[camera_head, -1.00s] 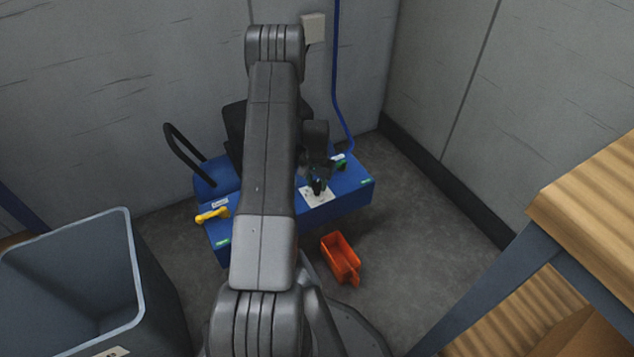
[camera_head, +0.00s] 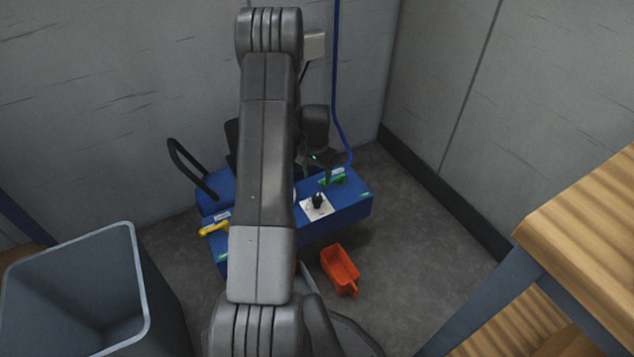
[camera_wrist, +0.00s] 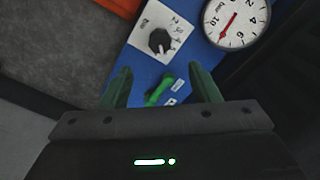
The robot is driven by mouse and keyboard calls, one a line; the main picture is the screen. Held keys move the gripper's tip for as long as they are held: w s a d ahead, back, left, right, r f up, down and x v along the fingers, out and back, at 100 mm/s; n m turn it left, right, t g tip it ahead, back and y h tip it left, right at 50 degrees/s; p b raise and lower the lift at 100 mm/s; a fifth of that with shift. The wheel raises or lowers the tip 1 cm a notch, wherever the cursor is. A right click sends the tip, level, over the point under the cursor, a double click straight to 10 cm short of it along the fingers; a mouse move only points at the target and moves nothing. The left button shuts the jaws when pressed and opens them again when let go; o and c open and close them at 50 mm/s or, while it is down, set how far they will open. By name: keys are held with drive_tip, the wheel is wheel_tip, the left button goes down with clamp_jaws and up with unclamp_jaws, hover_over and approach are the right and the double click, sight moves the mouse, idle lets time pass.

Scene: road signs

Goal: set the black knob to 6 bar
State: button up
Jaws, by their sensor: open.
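The black knob (camera_head: 318,201) sits on a white dial plate (camera_head: 309,212) on top of the blue machine (camera_head: 345,204). In the wrist view the knob (camera_wrist: 160,41) has a white pointer mark, and the plate's printed numbers are too blurred to read surely. A round white gauge (camera_wrist: 237,22) marked in bar shows beside it, its red needle between the 10 and the 6. My gripper (camera_wrist: 162,80) is open and empty, its green fingers apart. A green lever (camera_wrist: 158,92) shows between and below the fingertips. The knob lies beyond the fingertips in that view.
A yellow handle (camera_head: 214,228) is at the machine's left end. An orange scoop-like bin (camera_head: 340,270) lies on the floor in front. A grey bin (camera_head: 75,290) stands left, a wooden table (camera_head: 590,225) right. A blue hose (camera_head: 337,80) runs down the wall behind.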

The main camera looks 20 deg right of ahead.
sight(317, 196)
wheel_tip(317, 196, up, 3)
drive_tip(key=shift+f, duration=0.1)
drive_tip(key=shift+f, duration=0.1)
wheel_tip(317, 196, down, 14)
drive_tip(key=b, duration=0.4)
drive_tip(key=shift+r, duration=0.25)
idle(0.4)
